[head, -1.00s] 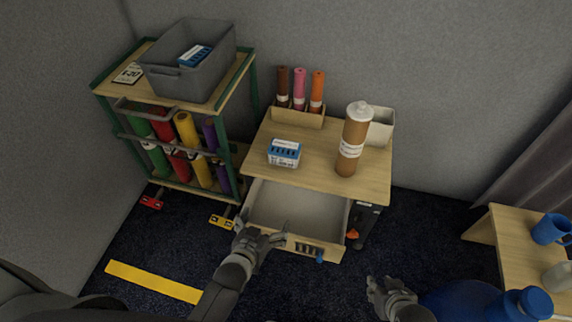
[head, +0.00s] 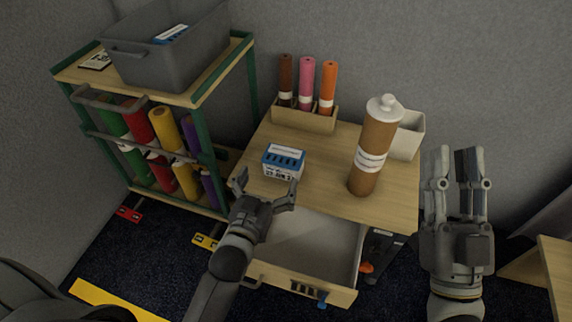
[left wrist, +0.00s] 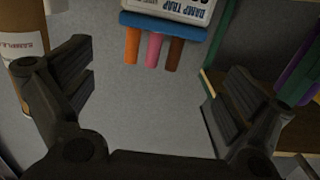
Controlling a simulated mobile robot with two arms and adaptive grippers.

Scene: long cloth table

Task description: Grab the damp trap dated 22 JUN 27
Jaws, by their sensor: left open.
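A white and blue damp trap box (head: 283,162) stands on the wooden drawer cabinet's top, near its front left. Its front print shows "JUN", but the full date is too small to read surely. In the left wrist view the box (left wrist: 168,10) is at the top edge, partly cut off, with "DAMP TRAP" on it. My left gripper (head: 266,188) is open and empty, just in front of and below the box, not touching it. Another blue and white box (head: 170,34) lies in the grey bin; its date is hidden. My right gripper (head: 456,165) is raised right of the cabinet, fingers upright.
A tall brown tube (head: 374,150) with a white cap stands right of the box. Rolls in a wooden holder (head: 303,118) and a white container (head: 408,138) stand behind. The cabinet's drawer (head: 300,284) is open below. A trolley (head: 170,88) carries the grey bin (head: 185,60).

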